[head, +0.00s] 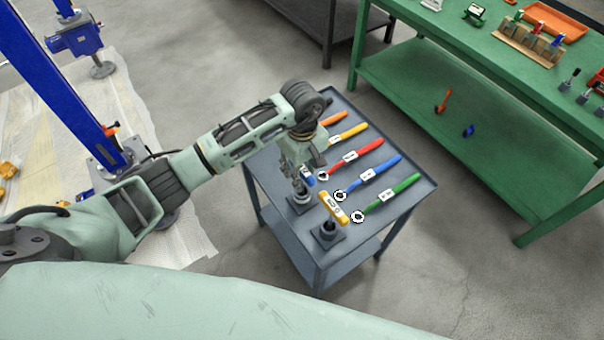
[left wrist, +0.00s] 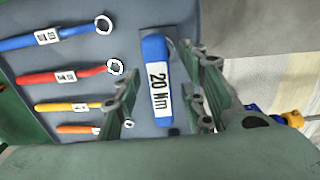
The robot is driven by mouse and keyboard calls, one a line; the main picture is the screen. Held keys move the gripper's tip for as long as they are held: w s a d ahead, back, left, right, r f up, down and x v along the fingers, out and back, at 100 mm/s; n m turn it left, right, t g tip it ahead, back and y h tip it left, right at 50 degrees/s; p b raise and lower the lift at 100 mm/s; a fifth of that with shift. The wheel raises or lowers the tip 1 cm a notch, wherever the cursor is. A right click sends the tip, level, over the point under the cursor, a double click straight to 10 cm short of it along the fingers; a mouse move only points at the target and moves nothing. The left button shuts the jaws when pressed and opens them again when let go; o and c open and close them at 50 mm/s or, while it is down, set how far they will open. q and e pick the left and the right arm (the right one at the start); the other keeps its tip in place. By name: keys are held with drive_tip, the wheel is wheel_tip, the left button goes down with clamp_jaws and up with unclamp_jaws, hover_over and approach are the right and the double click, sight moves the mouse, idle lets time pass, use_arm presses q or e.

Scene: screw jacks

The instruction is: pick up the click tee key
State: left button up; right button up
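A blue tee handle labelled "20 Nm" (left wrist: 158,85) lies between the fingers of my left gripper (left wrist: 160,100) in the left wrist view. The fingers are open, with gaps on both sides of the handle. In the head view, the left gripper (head: 299,181) hangs over the blue handle (head: 308,177), mostly hiding it. A yellow tee handle with a white label (head: 335,207) stands upright in a dark square holder (head: 328,233), to the right and nearer. I cannot tell from the labels which handle is the click one. My right gripper is not in view.
Both keys stand on a grey cart (head: 405,205). Several ring wrenches lie behind them, including red (head: 345,164), blue (head: 378,172) and green (head: 400,190). A green bench (head: 470,110) stands at the right. A blue jack post (head: 70,85) stands at the left.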

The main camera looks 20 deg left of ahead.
use_arm(q)
clamp_jaws()
drive_tip(key=shift+r, duration=0.15)
idle(0.4)
